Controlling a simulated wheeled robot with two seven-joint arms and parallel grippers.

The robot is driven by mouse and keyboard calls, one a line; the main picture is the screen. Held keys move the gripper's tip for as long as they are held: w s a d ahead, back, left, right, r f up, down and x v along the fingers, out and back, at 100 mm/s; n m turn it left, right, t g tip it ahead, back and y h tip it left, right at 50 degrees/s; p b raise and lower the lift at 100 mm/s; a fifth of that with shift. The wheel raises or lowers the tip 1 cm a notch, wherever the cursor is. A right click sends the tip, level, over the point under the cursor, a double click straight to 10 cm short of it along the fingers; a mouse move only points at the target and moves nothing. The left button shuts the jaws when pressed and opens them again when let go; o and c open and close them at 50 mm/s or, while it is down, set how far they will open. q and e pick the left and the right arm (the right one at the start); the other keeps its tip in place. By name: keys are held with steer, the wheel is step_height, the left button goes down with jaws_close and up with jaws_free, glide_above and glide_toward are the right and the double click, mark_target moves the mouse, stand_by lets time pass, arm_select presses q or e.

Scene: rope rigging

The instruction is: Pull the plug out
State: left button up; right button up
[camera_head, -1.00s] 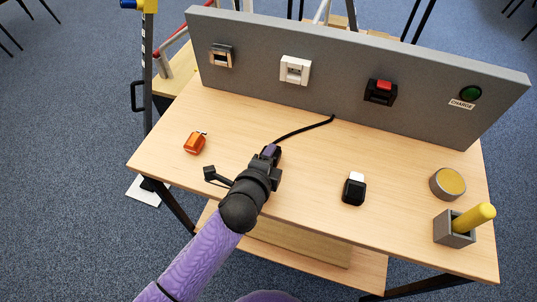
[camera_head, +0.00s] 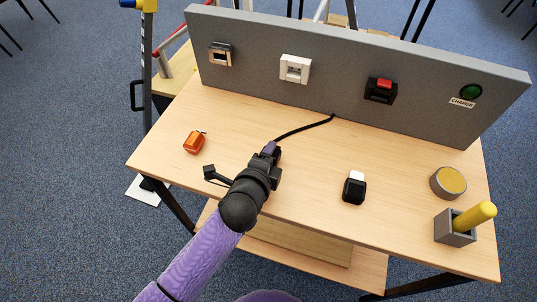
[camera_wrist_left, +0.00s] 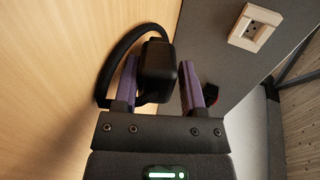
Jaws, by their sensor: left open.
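My left gripper (camera_head: 272,152) is open, low over the wooden table. In the left wrist view its purple fingers (camera_wrist_left: 160,68) stand on either side of a black plug (camera_wrist_left: 158,75). A gap shows between the plug and the right finger; the left finger is closer to it. A black cable (camera_wrist_left: 116,55) loops from the plug on the left. In the head view the cable (camera_head: 305,129) runs from the foot of the grey panel to my gripper, which hides most of the plug. The plug is away from the white socket (camera_head: 295,69) on the panel. My right gripper is not in view.
The grey panel (camera_head: 340,50) also carries a metal-framed fitting (camera_head: 220,54), a red switch (camera_head: 381,90) and a green light (camera_head: 471,92). On the table are an orange object (camera_head: 194,142), a black-and-white block (camera_head: 354,188), a round tin (camera_head: 448,183) and a yellow rod (camera_head: 475,217) in a grey holder.

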arm_select(q)
steer(key=shift+s+a+f, duration=0.1)
steer(key=shift+s+f, duration=0.1)
steer(key=shift+f, duration=0.1)
steer(key=shift+s+r, duration=0.15)
steer(key=shift+s, duration=0.05)
steer(key=p+v, duration=0.1)
steer(key=v, duration=0.2)
steer(key=p+v, duration=0.1)
steer(key=v, duration=0.2)
steer(key=p+v, duration=0.2)
steer(key=v, duration=0.1)
steer(key=shift+r, duration=0.35)
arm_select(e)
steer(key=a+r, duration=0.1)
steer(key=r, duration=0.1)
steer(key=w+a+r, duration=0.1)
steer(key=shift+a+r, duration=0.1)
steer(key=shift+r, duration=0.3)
arm_select(q)
steer(key=shift+a, duration=0.1)
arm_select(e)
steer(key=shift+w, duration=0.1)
